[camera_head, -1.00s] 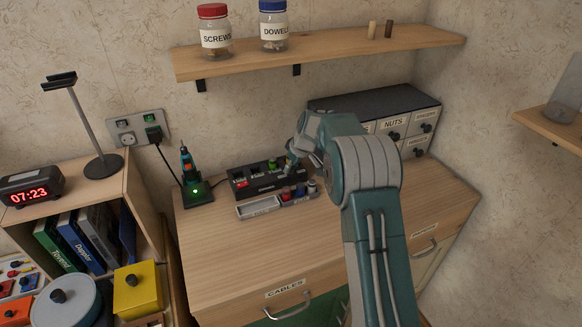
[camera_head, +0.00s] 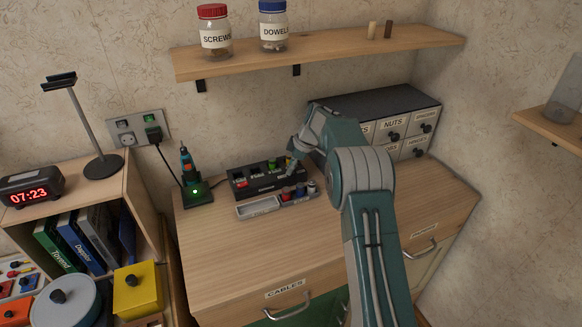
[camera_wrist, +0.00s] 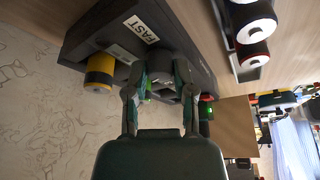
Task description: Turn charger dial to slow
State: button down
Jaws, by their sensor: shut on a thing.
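The charger (camera_head: 262,188) is a long black block on the desk, with coloured batteries standing in its slots. In the wrist view its dark body (camera_wrist: 187,22) fills the upper middle, with a white FAST label (camera_wrist: 140,29) just beyond my fingertips. My gripper (camera_wrist: 160,72) is shut at the charger's end, with its two fingers around the dial, which is mostly hidden between them. In the head view my gripper (camera_head: 292,168) is at the right end of the charger, partly covered by my wrist. No SLOW label is readable, and the dial's pointer cannot be seen.
A grey tray (camera_head: 258,209) with small coloured cells lies in front of the charger. A drawer cabinet (camera_head: 375,105) stands behind right. The desk front (camera_head: 250,245) is clear.

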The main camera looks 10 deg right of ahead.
jog(key=shift+f, duration=0.15)
jog(key=shift+c, duration=2.2)
grip_release()
jog(key=v, duration=1.2)
jog(key=shift+a, duration=0.1)
